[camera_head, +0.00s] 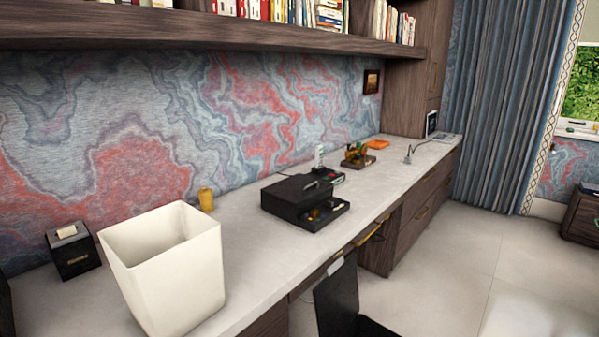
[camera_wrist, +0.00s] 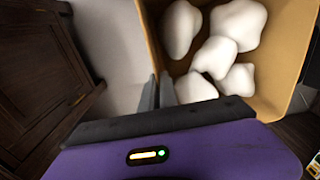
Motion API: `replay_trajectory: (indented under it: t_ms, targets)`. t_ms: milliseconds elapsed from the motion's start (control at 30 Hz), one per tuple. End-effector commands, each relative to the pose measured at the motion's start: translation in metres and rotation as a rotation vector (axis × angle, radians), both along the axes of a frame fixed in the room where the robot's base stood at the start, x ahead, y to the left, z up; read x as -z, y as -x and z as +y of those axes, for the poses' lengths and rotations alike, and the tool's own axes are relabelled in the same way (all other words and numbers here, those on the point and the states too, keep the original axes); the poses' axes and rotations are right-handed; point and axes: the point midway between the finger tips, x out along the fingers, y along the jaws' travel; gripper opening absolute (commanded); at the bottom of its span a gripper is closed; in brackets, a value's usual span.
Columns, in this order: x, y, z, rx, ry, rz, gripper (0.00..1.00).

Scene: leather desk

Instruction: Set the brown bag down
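In the wrist view, the brown bag (camera_wrist: 290,58) is an open-topped, tan container with several white rounded lumps (camera_wrist: 213,52) inside. My gripper (camera_wrist: 161,88) has its two grey fingers close together at the bag's near left corner, with the rim running in between them. It appears shut on the bag's wall. The bag's underside is hidden, so I cannot tell what is beneath it. Neither the bag nor my gripper shows in the head view.
In the head view, a long pale desk (camera_head: 258,236) carries a white bin (camera_head: 170,275), a small black box (camera_head: 73,252), a yellow candle (camera_head: 206,200) and a black case (camera_head: 297,196). A dark chair (camera_head: 337,300) stands in front. In the wrist view, dark wood furniture (camera_wrist: 40,70) lies left.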

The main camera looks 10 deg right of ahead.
Motion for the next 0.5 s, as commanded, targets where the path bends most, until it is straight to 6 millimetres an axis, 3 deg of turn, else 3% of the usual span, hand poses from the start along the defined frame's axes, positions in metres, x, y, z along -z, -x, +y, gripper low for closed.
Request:
replay_trajectory:
  t_ms: [500]
  targets:
    - [0.025,-0.033,0.028,-0.084,-0.001,-0.001,0.0]
